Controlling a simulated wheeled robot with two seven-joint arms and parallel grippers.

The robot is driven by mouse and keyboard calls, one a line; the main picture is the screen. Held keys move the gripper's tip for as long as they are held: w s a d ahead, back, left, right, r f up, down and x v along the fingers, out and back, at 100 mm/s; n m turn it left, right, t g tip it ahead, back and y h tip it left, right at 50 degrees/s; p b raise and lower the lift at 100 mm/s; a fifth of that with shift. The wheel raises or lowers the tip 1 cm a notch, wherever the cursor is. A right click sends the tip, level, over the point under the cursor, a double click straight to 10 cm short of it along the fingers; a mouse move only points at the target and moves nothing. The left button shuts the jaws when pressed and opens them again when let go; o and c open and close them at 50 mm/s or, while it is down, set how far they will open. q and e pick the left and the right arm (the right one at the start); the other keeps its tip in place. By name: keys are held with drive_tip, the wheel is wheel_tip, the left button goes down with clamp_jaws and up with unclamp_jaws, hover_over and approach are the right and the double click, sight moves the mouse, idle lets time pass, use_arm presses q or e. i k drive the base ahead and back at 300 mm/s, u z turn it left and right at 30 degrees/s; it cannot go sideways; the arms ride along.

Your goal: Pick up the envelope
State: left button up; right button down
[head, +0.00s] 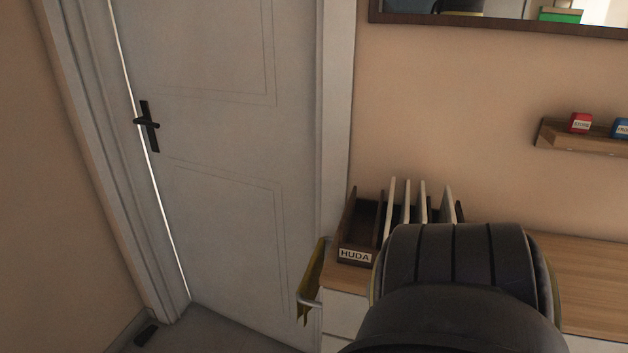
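I cannot make out an envelope for certain. A dark wooden sorter (357,224) with a "HUDA" label stands on the cabinet top at the lower middle. Several pale, thin upright pieces (405,205) stand in its slots; I cannot tell whether any is an envelope. The front right of the sorter is hidden behind a dark, rounded part of my arm. Neither of my grippers is in view.
A yellowish cloth (312,283) hangs on a rail at the cabinet's left side. The wooden cabinet top (590,275) looks clear at right. A wall shelf (580,139) holds small red and blue blocks.

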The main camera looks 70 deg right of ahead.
sight(389, 217)
drive_tip(key=i, duration=1.45)
drive_tip(key=z, duration=2.1)
drive_tip(key=i, duration=0.45)
drive_tip(key=z, duration=2.1)
drive_tip(key=k, duration=0.55)
drive_tip(key=z, duration=1.15)
drive_tip(key=i, duration=1)
drive_tip(key=u, duration=0.15)
